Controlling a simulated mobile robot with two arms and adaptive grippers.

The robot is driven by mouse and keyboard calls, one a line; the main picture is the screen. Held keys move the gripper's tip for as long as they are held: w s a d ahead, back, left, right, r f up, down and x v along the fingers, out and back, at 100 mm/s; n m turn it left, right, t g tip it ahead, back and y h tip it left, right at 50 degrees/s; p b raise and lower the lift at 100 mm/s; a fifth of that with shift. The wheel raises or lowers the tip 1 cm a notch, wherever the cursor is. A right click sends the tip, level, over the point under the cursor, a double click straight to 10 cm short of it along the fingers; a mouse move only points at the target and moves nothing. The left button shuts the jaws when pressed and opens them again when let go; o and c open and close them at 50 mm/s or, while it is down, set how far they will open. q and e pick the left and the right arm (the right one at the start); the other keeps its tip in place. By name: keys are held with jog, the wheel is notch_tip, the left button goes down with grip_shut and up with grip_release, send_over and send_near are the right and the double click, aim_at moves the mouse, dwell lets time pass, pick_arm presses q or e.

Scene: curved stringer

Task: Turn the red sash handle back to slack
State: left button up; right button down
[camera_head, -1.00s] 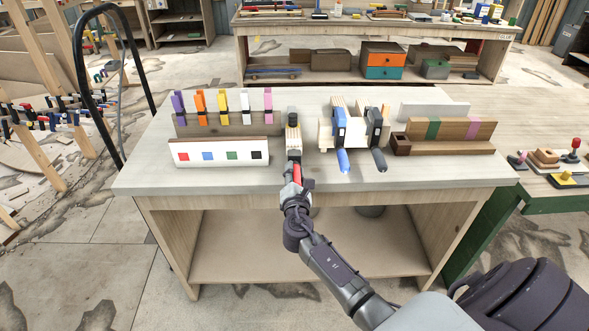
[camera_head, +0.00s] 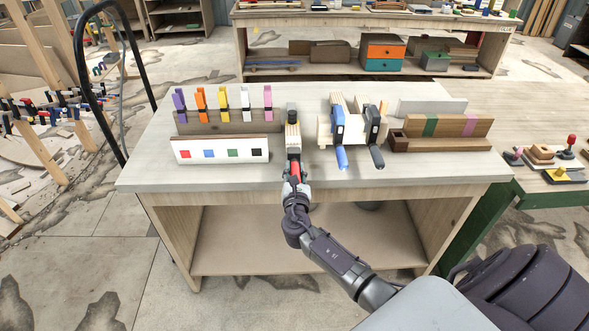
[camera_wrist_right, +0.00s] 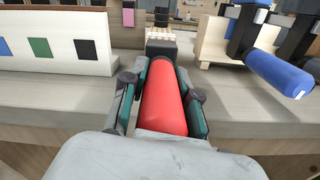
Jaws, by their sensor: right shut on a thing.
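The red sash handle (camera_head: 295,169) points toward me from a small wooden block with a black top (camera_head: 292,134) near the front middle of the bench. My right gripper (camera_head: 295,176) is shut on the handle. In the right wrist view the red handle (camera_wrist_right: 165,103) lies between the two fingers of my right gripper (camera_wrist_right: 163,100), one along each side. The far end of the handle meets a dark fitting at the wooden block (camera_wrist_right: 161,42). My left gripper is not in view.
The bench top (camera_head: 150,178) is pale wood. Left of the handle stands a white board with coloured squares (camera_head: 220,150), with coloured clips (camera_head: 223,98) behind. Right of it are blue (camera_head: 342,157) and black (camera_head: 377,156) clamp handles, close by, and striped wooden blocks (camera_head: 445,127).

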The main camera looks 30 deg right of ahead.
dwell(0.3)
jog(key=c, duration=0.9)
grip_release()
jog(key=shift+o, duration=0.2)
jog(key=v, duration=1.2)
jog(key=shift+d, duration=0.1)
jog(key=shift+p+v, duration=0.3)
jog(key=shift+v, duration=2.3)
